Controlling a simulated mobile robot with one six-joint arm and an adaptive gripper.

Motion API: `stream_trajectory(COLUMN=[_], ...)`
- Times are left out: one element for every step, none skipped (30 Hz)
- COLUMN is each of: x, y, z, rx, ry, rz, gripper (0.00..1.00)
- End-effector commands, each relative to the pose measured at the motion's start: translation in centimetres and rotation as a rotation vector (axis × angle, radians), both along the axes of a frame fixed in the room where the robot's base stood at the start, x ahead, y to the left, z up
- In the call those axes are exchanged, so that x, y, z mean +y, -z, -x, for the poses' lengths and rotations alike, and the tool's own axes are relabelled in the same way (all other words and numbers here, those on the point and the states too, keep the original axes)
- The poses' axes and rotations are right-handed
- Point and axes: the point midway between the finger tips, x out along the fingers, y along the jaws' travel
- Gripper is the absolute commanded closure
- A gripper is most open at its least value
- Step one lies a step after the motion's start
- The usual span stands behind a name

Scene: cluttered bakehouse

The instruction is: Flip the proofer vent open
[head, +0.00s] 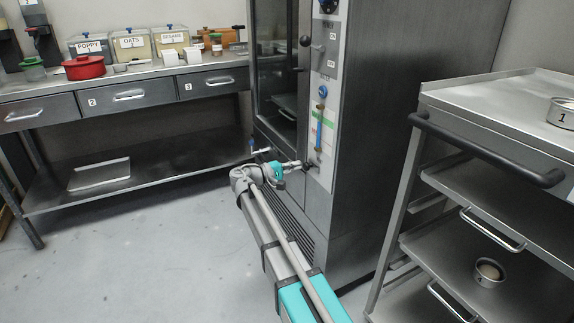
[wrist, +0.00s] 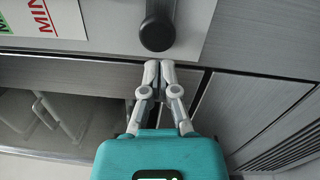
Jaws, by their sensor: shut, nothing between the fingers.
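The proofer appears to be the tall steel cabinet (head: 350,130) with a glass door in the head view. A dark knob or lever end (head: 313,166) sits low on its pale control strip. It also shows in the wrist view as a black rounded knob (wrist: 157,32) at the top. I cannot tell for certain whether this is the vent's control, or whether the vent is open. My gripper (head: 297,164) is at the cabinet front, just left of this knob. In the wrist view my gripper (wrist: 158,68) is shut and empty, its fingertips just below the knob with a small apparent gap.
Higher on the strip are a ball-ended lever (head: 306,42), a blue knob (head: 323,91) and a vertical gauge tube (head: 319,128). A steel rack (head: 490,150) with a dark handle stands close on the right. A bench (head: 140,82) with drawers is at left. Floor (head: 140,260) at front left is clear.

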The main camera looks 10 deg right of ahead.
Motion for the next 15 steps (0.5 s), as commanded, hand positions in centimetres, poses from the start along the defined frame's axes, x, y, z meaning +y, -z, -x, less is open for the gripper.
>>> stream_trajectory(x=[-0.11,-0.14,-0.16,-0.17,-0.18,-0.17,-0.17,-0.16,-0.16,-0.16,-0.16,-0.16,-0.17,-0.19,-0.24], y=[-0.05,-0.06,-0.05,-0.05,-0.06,-0.04,-0.04,-0.04,-0.04,-0.04,-0.04,-0.04,-0.04,-0.05,-0.04], z=[0.22,0.27,0.30,0.31,0.31,0.30,0.29,0.29,0.29,0.29,0.29,0.29,0.31,0.38,0.55], rx=[0.000,0.000,0.000,0.000,0.000,0.000,0.000,0.000,0.000,0.000,0.000,0.000,0.000,0.000,0.000], ry=[0.000,0.000,0.000,0.000,0.000,0.000,0.000,0.000,0.000,0.000,0.000,0.000,0.000,0.000,0.000], rz=[0.000,0.000,0.000,0.000,0.000,0.000,0.000,0.000,0.000,0.000,0.000,0.000,0.000,0.000,0.000], gripper=[1.00,1.00,1.00,1.00,1.00,1.00,1.00,1.00,1.00,1.00,1.00,1.00,1.00,1.00,1.00])
